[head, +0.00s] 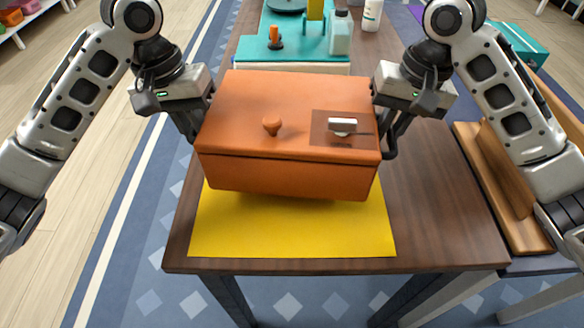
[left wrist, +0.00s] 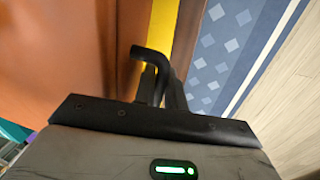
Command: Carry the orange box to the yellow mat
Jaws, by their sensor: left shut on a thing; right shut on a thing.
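The orange box (head: 285,175) is a lidded box with a round knob and a dark square patch with a small pale piece on its lid. It is held between my two grippers, over the back part of the yellow mat (head: 290,232). Whether its underside touches the mat cannot be told for sure. My left gripper (head: 196,135) is shut on the box's left side, and the box's orange wall (left wrist: 50,55) fills the left of the left wrist view. My right gripper (head: 388,148) is shut on its right side. The fingertips are partly hidden by the box.
The dark wooden table (head: 440,200) is clear to the right of the mat. Behind the box are a teal mat (head: 265,50) with an orange-topped tool, a clear bottle (head: 340,35) and a white bottle (head: 372,14). A wooden piece (head: 505,190) stands at the right.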

